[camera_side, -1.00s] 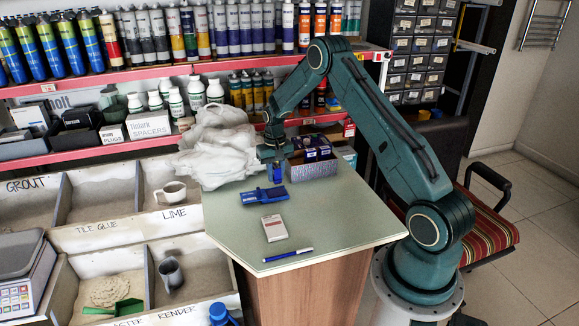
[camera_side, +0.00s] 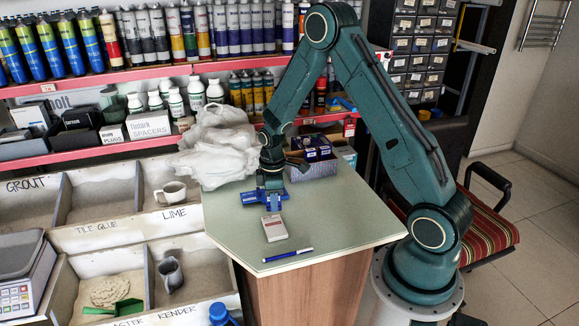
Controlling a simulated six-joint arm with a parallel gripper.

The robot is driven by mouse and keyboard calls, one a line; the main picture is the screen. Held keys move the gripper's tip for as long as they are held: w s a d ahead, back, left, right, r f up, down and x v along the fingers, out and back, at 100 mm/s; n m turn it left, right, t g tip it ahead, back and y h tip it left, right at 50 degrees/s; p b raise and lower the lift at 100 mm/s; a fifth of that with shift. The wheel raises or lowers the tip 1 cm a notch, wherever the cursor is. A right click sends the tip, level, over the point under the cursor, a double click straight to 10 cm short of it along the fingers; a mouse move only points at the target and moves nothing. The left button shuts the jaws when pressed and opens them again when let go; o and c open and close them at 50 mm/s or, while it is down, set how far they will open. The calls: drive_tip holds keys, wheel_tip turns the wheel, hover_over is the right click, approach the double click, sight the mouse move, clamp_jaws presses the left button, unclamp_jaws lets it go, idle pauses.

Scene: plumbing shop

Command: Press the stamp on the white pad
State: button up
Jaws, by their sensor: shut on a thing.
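My gripper (camera_side: 270,172) points down over the left part of the counter, shut on the small blue stamp (camera_side: 270,184). The stamp is mostly hidden by the fingers and blends with the blue ink pad (camera_side: 253,197) below it. The stamp is at or just above the ink pad; I cannot tell whether they touch. The white pad (camera_side: 275,229), with a reddish band at its top edge, lies flat on the counter in front of the ink pad, clear of my gripper.
A blue pen (camera_side: 288,255) lies near the front edge of the counter (camera_side: 340,210). A box of small packs (camera_side: 315,168) stands close behind and right of my gripper. White plastic bags (camera_side: 215,150) lie at the back left. The counter's right side is clear.

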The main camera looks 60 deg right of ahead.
sight(276, 231)
drive_tip(key=shift+s+a+r+n, duration=0.1)
drive_tip(key=shift+s+a+n, duration=0.8)
drive_tip(key=shift+n, duration=0.3)
drive_tip(key=shift+w, duration=0.1)
drive_tip(key=shift+f, duration=2.85)
drive_tip(key=shift+f, duration=0.7)
drive_tip(key=shift+r, duration=3.05)
drive_tip(key=shift+w+d, duration=0.1)
